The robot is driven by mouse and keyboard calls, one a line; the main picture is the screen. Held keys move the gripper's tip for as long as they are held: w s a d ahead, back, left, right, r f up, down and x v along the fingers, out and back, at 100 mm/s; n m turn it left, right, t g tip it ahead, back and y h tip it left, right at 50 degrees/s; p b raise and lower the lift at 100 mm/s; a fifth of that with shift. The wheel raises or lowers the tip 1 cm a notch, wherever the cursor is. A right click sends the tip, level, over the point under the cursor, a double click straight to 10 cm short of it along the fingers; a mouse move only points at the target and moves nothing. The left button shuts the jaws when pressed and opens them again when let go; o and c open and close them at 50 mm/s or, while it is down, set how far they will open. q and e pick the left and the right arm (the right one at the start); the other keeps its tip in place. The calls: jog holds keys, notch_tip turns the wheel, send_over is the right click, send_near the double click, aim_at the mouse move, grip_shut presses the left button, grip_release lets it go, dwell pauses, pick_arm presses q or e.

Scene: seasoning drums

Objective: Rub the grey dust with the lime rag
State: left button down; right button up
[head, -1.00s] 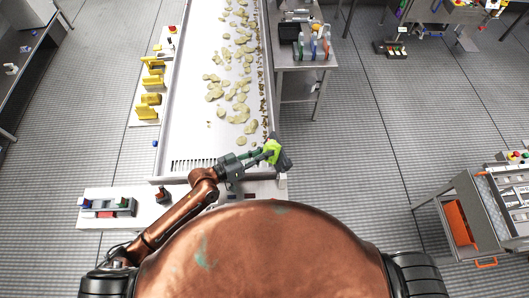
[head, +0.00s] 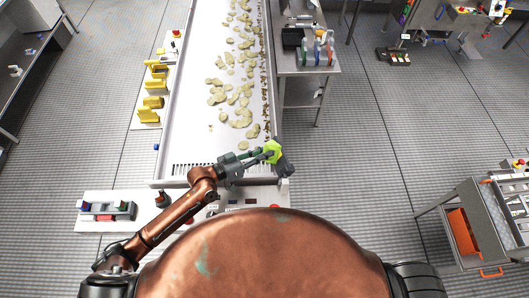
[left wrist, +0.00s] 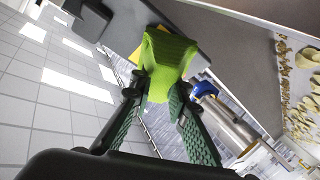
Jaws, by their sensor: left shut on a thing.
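The lime rag (head: 272,151) is in my left gripper (head: 266,154), near the right corner of the conveyor's near end. In the left wrist view the bright green rag (left wrist: 166,58) is pinched between the fingertips of my left gripper (left wrist: 160,88). Its folded body sticks out past the tips. A dark grey piece (head: 284,165) shows right beside the rag in the head view; I cannot tell whether the rag touches it. I cannot make out the grey dust in either view. My right gripper is not in view.
The white conveyor (head: 196,110) carries many pale chips and runs away from me. A steel table (head: 305,68) with bottles stands to its right. A cart (head: 482,222) stands at right; the floor between is clear.

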pick_arm(q)
jog(key=shift+w+a+b, duration=0.15)
jog(key=shift+w+b, duration=0.25)
jog(key=shift+w, duration=0.1)
jog(key=shift+w+a+b, duration=0.15)
jog(key=shift+w+b, duration=0.25)
jog(key=shift+w, duration=0.1)
jog(key=s+a+r, duration=0.2)
jog(key=a+r, duration=0.2)
jog(key=a, duration=0.3)
jog(key=shift+s+a+r+b, duration=0.15)
jog(key=shift+r+b, duration=0.05)
jog(key=shift+b, duration=0.2)
jog(key=shift+a, duration=0.1)
dwell(0.4)
